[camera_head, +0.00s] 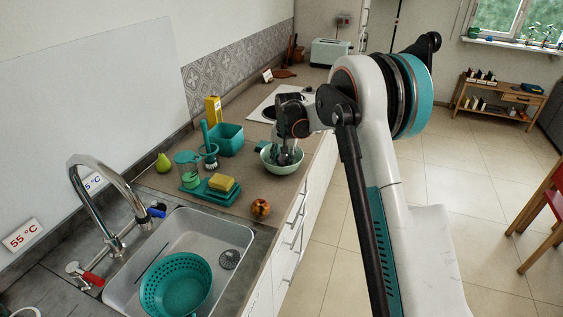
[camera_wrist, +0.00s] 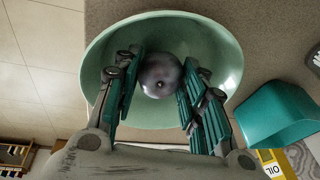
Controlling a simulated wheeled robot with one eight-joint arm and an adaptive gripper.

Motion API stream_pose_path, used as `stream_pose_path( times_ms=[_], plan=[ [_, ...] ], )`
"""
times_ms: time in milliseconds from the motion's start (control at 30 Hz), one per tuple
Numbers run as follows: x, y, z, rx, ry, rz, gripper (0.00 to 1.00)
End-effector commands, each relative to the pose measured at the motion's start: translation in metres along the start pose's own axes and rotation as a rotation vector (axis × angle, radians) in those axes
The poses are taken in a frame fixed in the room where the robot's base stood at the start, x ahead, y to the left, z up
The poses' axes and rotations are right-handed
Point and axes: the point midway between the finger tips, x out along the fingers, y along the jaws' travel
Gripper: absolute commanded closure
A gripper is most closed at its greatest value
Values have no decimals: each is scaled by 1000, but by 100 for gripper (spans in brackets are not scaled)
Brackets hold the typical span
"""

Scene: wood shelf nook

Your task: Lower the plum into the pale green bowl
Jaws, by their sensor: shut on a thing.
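The pale green bowl (camera_head: 271,163) stands on the brown counter near its front edge in the head view. It also fills the upper middle of the wrist view (camera_wrist: 225,52). My gripper (camera_head: 287,157) points down into the bowl's opening. In the wrist view, my gripper (camera_wrist: 158,82) is shut on the dark purple plum (camera_wrist: 160,76), with one finger on each side. The plum appears inside the bowl's rim; I cannot tell whether it touches the bowl's floor. In the head view the plum is hidden by my gripper and the bowl.
A teal bin (camera_head: 228,140) stands left of the bowl. A yellow sponge (camera_head: 221,183) on a teal tray, a brownish-orange fruit (camera_head: 260,208) and a green pear (camera_head: 163,163) are nearer the sink (camera_head: 215,232). A hob (camera_head: 266,108) lies behind the bowl.

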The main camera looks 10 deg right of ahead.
Motion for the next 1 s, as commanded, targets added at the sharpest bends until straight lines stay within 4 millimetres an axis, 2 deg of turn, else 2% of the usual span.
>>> stream_pose_path(
  times_ms=[333, 367, 433, 800, 1000],
  plan=[
    [0, 0, 0, 0, 0, 0, 89],
    [0, 0, 0, 0, 0, 0, 55],
    [0, 0, 0, 0, 0, 0, 39],
    [-2, 0, 0, 0, 0, 0, 38],
    [-25, 0, 0, 0, 0, 0, 38]
  ],
)
